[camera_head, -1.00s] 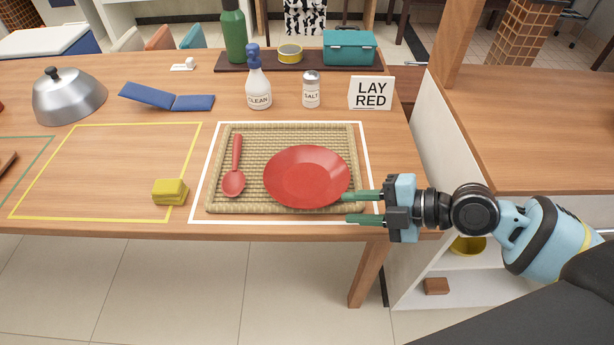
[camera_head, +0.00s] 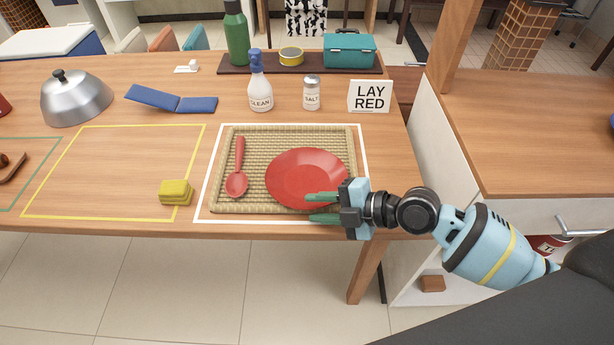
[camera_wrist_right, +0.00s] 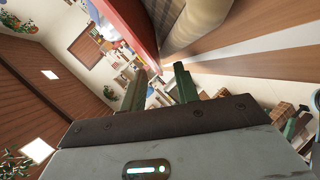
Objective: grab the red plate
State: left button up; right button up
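The red plate (camera_head: 300,175) lies on a woven mat (camera_head: 222,200) inside a white outline, to the right of a red spoon (camera_head: 237,182). My right gripper (camera_head: 310,207) is at the plate's front right edge. Its green fingers are apart, with the upper one overlapping the plate rim and the lower one at the mat's front edge. In the right wrist view the red plate (camera_wrist_right: 128,18) shows just beyond the open fingers (camera_wrist_right: 160,75). I cannot tell whether a finger touches it. My left gripper is not in view.
A "LAY RED" sign (camera_head: 370,96), a salt shaker (camera_head: 312,94) and a spray bottle (camera_head: 260,85) stand behind the mat. A yellow sponge (camera_head: 175,193) lies to the left. A wooden counter (camera_head: 540,140) rises on the right.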

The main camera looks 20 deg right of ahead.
grip_shut()
jog(key=shift+r, duration=0.1)
dwell(0.5)
jog(key=shift+r, duration=0.55)
notch_tip(320, 180, up, 2)
jog(key=shift+r, duration=0.1)
jog(key=s+a+r, duration=0.1)
jog(key=s+a, duration=0.1)
jog(key=s, duration=1.3)
jog(key=shift+s+r, duration=0.25)
jog(key=shift+s, duration=0.15)
jog(key=shift+a, duration=0.1)
